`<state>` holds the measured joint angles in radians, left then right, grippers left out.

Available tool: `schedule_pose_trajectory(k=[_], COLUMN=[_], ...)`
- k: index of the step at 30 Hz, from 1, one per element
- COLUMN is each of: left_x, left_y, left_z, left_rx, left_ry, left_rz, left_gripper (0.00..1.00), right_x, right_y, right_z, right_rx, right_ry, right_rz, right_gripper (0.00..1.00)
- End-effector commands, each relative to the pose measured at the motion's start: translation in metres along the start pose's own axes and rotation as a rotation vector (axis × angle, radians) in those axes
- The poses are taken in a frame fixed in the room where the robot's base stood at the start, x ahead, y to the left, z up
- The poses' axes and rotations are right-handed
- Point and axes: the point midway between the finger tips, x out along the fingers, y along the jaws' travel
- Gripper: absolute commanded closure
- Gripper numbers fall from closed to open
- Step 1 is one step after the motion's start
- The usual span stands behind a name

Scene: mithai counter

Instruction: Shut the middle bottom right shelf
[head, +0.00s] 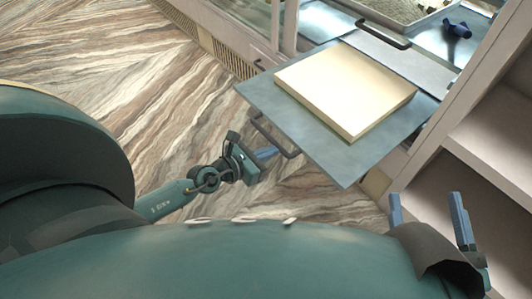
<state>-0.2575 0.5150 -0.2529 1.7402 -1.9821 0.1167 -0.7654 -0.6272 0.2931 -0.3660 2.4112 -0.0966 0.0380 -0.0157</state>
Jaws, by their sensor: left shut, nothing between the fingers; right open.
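A blue-grey metal shelf (258,95) is pulled out of the counter in the head view, with a dark bar handle (274,139) on its near left edge. A thick cream slab (345,85) lies flat on it. My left gripper (268,153) is shut and empty, with its blue fingertips right beside the handle; I cannot tell whether they touch it. My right gripper (426,200) is open and empty at the lower right, in front of the cabinet's open compartments and apart from the shelf. The shelf's inner end is partly hidden by the counter frame.
A second dark handle (384,35) and a tray (400,8) show behind the slab, with a small dark blue object (456,29) to the right. Open cabinet compartments (490,145) stand at the right. The marbled floor (90,60) at left is clear.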

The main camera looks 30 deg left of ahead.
Motion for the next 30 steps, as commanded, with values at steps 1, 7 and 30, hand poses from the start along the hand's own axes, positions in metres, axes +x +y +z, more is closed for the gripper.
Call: schedule_pose_trajectory(k=[1, 7, 30], left_x=[0.012, 0.045, 0.068], left_y=[0.000, -0.001, 0.000], left_z=[0.000, -0.002, 0.003], left_rx=[-0.003, -0.004, -0.004], left_ry=[-0.005, -0.003, -0.002], left_rz=[0.001, 0.000, 0.000], left_gripper=[1.00, 1.00, 1.00], right_x=[0.000, 0.000, 0.001], right_y=[-0.001, -0.002, -0.003], right_z=[0.002, 0.004, 0.001], right_rx=[0.004, 0.028, 0.046], right_ry=[0.003, 0.014, 0.022], right_rz=[-0.001, -0.006, -0.009], right_gripper=[0.31, 0.31, 0.31])
